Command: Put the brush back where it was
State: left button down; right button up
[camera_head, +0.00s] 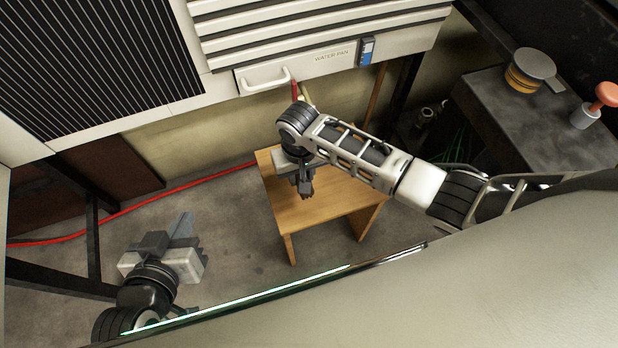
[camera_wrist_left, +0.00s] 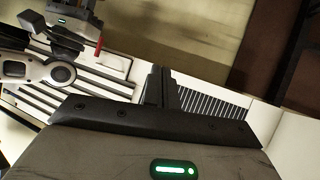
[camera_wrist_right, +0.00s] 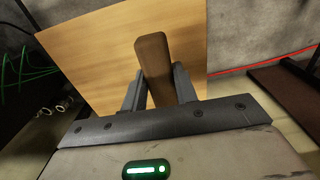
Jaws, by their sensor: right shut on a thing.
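My right gripper (camera_head: 306,190) is above the small wooden table (camera_head: 340,200) and is shut on a brown wooden piece (camera_wrist_right: 153,62), seemingly the brush handle. In the right wrist view, the piece stands between the two fingers (camera_wrist_right: 158,90), with the tabletop behind it. Its bristles are not visible, and I cannot tell whether it touches the tabletop. In the head view my gripper and arm hide most of it. My left gripper (camera_head: 185,226) is empty over the floor at the lower left; its fingers (camera_wrist_left: 161,88) are together.
The white cabinet with a water pan drawer (camera_head: 300,72) and handle stands behind the table. A red stick-like thing (camera_head: 295,89) shows below it. A red hose (camera_head: 190,186) crosses the floor. A dark bench (camera_head: 530,125) at right holds a round-topped item (camera_head: 530,72) and a red-knobbed tool (camera_head: 597,103).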

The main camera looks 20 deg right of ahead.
jog(key=f, duration=0.1)
jog(key=w+d+f, duration=0.1)
jog(key=d, duration=0.1)
jog(key=shift+w+f+b, duration=0.25)
jog(key=shift+f+b, duration=0.15)
jog(key=f, duration=0.1)
jog(key=f+b, duration=0.1)
jog(key=f, duration=0.1)
jog(key=shift+w+d+f+b, duration=0.15)
jog(key=shift+w+d+b, duration=0.05)
jog(key=shift+d+b, duration=0.1)
jog(key=shift+f, duration=0.3)
jog(key=o, duration=0.9)
pick_arm(q)
jog(key=shift+d+f, duration=0.1)
jog(key=shift+f, duration=0.3)
